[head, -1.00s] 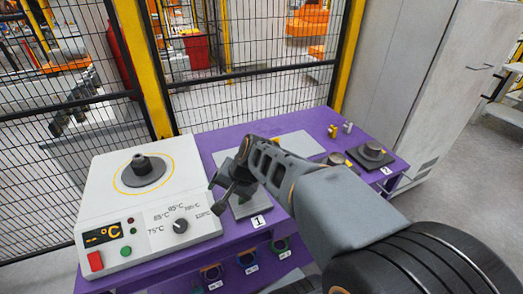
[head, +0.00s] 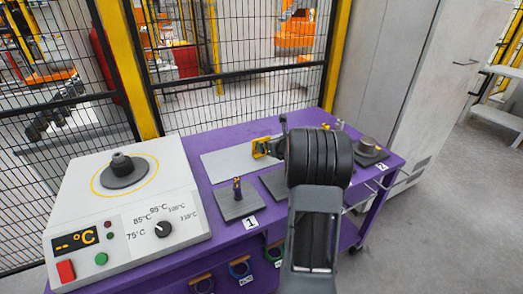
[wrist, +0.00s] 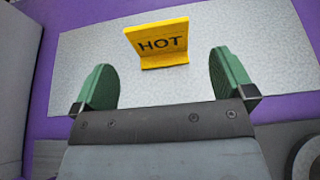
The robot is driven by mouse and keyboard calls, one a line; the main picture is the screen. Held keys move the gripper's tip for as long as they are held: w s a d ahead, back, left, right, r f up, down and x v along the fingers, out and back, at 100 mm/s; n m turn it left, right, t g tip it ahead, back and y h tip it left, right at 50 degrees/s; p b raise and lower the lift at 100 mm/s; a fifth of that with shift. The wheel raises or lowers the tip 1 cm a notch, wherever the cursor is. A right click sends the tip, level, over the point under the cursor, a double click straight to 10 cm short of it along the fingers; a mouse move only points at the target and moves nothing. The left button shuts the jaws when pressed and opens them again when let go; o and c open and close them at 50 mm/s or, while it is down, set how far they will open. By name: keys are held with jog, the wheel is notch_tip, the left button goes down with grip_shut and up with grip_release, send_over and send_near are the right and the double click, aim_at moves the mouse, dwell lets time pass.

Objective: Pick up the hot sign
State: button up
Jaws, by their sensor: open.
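The hot sign is a small yellow folded plate with black letters "HOT". In the wrist view the hot sign (wrist: 160,42) stands on a pale grey plate (wrist: 90,45), ahead of and between the fingers. In the head view the hot sign (head: 262,147) shows on the same plate, partly hidden by my arm. My gripper (wrist: 165,80) is open, with its two green fingers apart and nothing between them. The sign lies beyond the fingertips, and I see no contact. In the head view my gripper (head: 283,140) is mostly hidden behind my wrist.
A white heater (head: 130,205) with a dial stands at the left of the purple table (head: 225,248). A grey plate with a post (head: 238,200), tagged 1, lies in front of the pale plate. A round part (head: 367,146) sits at the right. A mesh fence stands behind.

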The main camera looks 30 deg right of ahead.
aim_at(262, 141)
jog(key=shift+a+p+x, duration=0.2)
jog(key=shift+p+x, duration=0.15)
jog(key=shift+x, duration=4.15)
jog(key=shift+c, duration=0.2)
jog(key=c, duration=0.6)
